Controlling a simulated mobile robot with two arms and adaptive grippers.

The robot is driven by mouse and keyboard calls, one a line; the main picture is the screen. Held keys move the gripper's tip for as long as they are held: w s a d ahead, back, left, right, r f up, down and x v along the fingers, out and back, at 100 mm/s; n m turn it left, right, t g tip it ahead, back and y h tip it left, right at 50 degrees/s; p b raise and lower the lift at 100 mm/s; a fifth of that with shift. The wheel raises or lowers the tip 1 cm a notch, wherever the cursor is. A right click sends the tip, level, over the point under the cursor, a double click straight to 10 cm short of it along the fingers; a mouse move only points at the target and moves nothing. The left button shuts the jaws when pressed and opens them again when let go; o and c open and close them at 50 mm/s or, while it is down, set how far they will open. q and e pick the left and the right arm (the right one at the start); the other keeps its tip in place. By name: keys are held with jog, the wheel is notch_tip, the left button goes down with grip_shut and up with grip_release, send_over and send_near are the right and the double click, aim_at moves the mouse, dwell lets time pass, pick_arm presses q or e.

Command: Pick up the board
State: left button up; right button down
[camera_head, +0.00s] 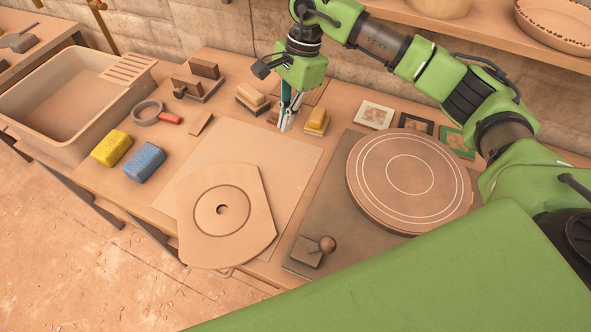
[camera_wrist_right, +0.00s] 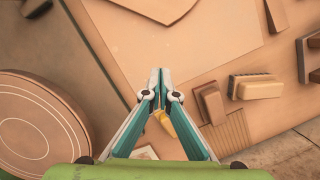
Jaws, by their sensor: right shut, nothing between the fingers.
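The board, a flat tan piece with curved sides, a dark ring and a small centre hole (camera_head: 240,234), lies over a pale square sheet (camera_head: 292,160). Its near end reaches past the table's front edge. It also shows at the top of the right wrist view (camera_wrist_right: 215,22). My right gripper (camera_head: 285,130) points down near the back of the table, beyond the board and apart from it. Its fingers are together at the tips and hold nothing, as the right wrist view also shows (camera_wrist_right: 160,75). My left gripper is not in view.
A round turntable (camera_head: 410,175) stands right of the sheet, with a knobbed block (camera_head: 310,252) in front. A yellow sponge (camera_head: 111,148), a blue sponge (camera_head: 143,162) and a magnifier-like ring (camera_head: 147,111) lie left. Brushes (camera_head: 251,97) stand near the gripper. A sink (camera_head: 65,100) is far left.

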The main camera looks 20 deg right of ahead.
aim_at(257, 168)
jog(key=x, duration=0.2)
jog(key=p+x, duration=0.1)
jog(key=x, duration=0.1)
jog(key=p+x, duration=0.1)
jog(key=x, duration=0.2)
jog(key=shift+w+a, duration=0.1)
jog(key=shift+w, duration=0.25)
jog(key=p+x, duration=0.1)
jog(key=x, duration=0.2)
jog(key=shift+s+f, duration=0.15)
jog(key=shift+s, duration=0.05)
jog(key=a+p, duration=0.2)
jog(key=a, duration=0.1)
jog(key=shift+s+a, duration=0.15)
jog(key=shift+s, duration=0.1)
jog(key=shift+s+a, duration=0.1)
jog(key=shift+a, duration=0.15)
jog(key=shift+f, duration=0.1)
jog(key=shift+s+a+f+b, duration=0.1)
jog(key=shift+a+f+b, duration=0.05)
jog(key=shift+a+b, duration=0.5)
jog(key=shift+a, duration=0.2)
jog(key=shift+s, duration=0.1)
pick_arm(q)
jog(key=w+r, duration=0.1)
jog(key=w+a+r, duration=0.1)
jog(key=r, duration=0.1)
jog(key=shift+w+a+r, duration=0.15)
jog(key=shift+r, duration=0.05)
